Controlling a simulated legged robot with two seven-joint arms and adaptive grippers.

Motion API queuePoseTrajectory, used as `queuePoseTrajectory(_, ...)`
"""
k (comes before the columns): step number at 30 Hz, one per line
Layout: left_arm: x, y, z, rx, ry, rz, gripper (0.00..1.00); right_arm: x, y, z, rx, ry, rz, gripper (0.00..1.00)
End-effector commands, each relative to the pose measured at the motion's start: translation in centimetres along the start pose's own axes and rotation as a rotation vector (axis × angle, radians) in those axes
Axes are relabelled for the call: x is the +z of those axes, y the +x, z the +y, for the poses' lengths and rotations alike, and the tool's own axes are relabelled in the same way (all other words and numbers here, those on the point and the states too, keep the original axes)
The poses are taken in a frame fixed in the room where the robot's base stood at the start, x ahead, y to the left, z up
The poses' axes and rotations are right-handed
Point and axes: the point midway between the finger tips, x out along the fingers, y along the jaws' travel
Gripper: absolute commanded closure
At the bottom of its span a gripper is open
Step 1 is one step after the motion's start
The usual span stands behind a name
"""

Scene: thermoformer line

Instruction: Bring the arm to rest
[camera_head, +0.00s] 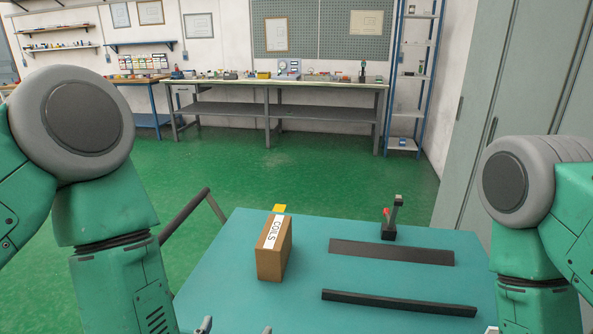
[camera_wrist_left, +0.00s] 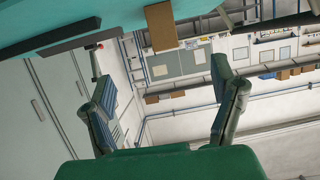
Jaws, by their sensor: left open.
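My left arm comes down the left side of the head view. Only the tips of my left gripper (camera_head: 236,328) show at the bottom edge, in front of the table. In the left wrist view the two fingers of my left gripper (camera_wrist_left: 165,90) stand wide apart with nothing between them. My right arm hangs at the right of the head view. Only a small pale piece, perhaps a fingertip, shows at the bottom edge there, so its jaws cannot be judged.
A teal table (camera_head: 330,235) carries a brown box marked COILS (camera_head: 270,262), a flat dark bar (camera_head: 390,252), a longer dark bar (camera_head: 398,303) and a small dark stand with red (camera_head: 392,220). Grey cabinets (camera_head: 505,95) stand at right. A workbench (camera_head: 280,85) stands far back.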

Motion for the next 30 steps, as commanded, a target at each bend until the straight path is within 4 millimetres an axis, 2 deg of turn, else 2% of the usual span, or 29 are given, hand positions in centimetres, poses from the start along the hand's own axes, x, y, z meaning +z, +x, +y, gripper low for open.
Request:
queuePoseTrajectory(8, 6.5, -0.2, -2.1, 0.028, -0.009, -0.202, 0.21, 0.0, 0.9, 0.0, 0.000, 0.000, 0.002, 0.60)
queuePoseTrajectory(14, 13.2, -1.8, -4.8, 0.038, -0.024, -0.429, 0.21, 0.1, 1.7, 0.0, 0.000, 0.000, 0.001, 0.60)
queuePoseTrajectory(17, 17.6, -3.6, -6.8, 0.032, -0.037, -0.590, 0.21, 0.1, 2.2, 0.0, 0.000, 0.000, 0.001, 0.60)
queuePoseTrajectory(21, 23.9, -7.9, -10.4, 0.000, -0.061, -0.858, 0.21, 0.1, 3.1, 0.0, 0.000, 0.000, 0.001, 0.60)
queuePoseTrajectory(22, 25.0, -8.9, -11.0, -0.008, -0.066, -0.909, 0.21, 0.1, 3.2, 0.0, 0.000, 0.000, 0.001, 0.60)
queuePoseTrajectory(24, 26.8, -11.0, -12.3, -0.027, -0.076, -1.011, 0.21, 0.2, 3.5, 0.0, 0.000, 0.000, 0.001, 0.60)
queuePoseTrajectory(27, 28.3, -13.1, -13.5, -0.049, -0.087, -1.104, 0.21, 0.2, 3.7, 0.0, 0.000, 0.000, 0.001, 0.60)
queuePoseTrajectory(30, 28.8, -14.1, -14.0, -0.058, -0.091, -1.145, 0.21, 0.2, 3.7, 0.0, 0.000, 0.000, 0.001, 0.60)
